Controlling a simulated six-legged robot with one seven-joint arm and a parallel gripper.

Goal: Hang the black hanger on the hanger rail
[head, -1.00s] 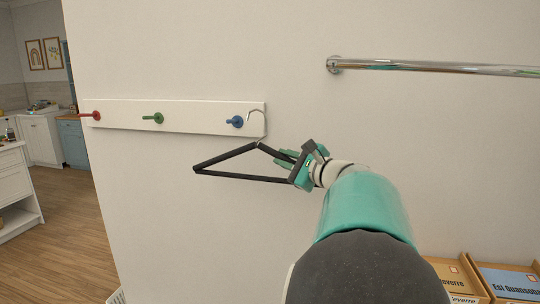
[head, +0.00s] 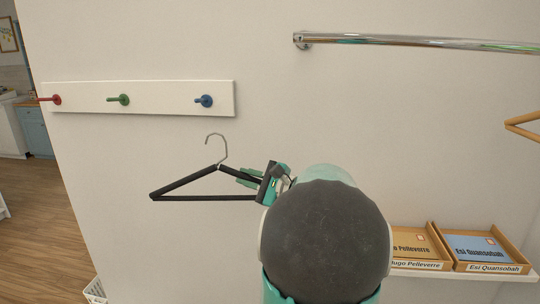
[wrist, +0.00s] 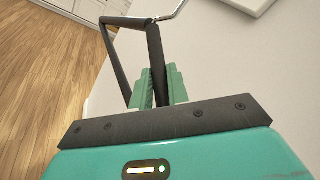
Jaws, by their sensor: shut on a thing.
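The black hanger (head: 185,182), with a silver hook, is in front of the wall at the middle left of the head view. My gripper (head: 250,178) is shut on its right-hand part, and the hook points up. In the wrist view the hanger's black bar (wrist: 156,60) runs between the green fingers (wrist: 158,88) of my gripper. The chrome hanger rail (head: 410,43) is on the wall at upper right, above and to the right of the hanger and apart from it. Its right end is out of view.
A white peg board (head: 150,97) with red, green and blue pegs is on the wall above the hanger. A wooden hanger (head: 525,125) shows at the right edge. Labelled trays (head: 490,262) sit on a low shelf at right. A white basket (head: 95,291) is at lower left.

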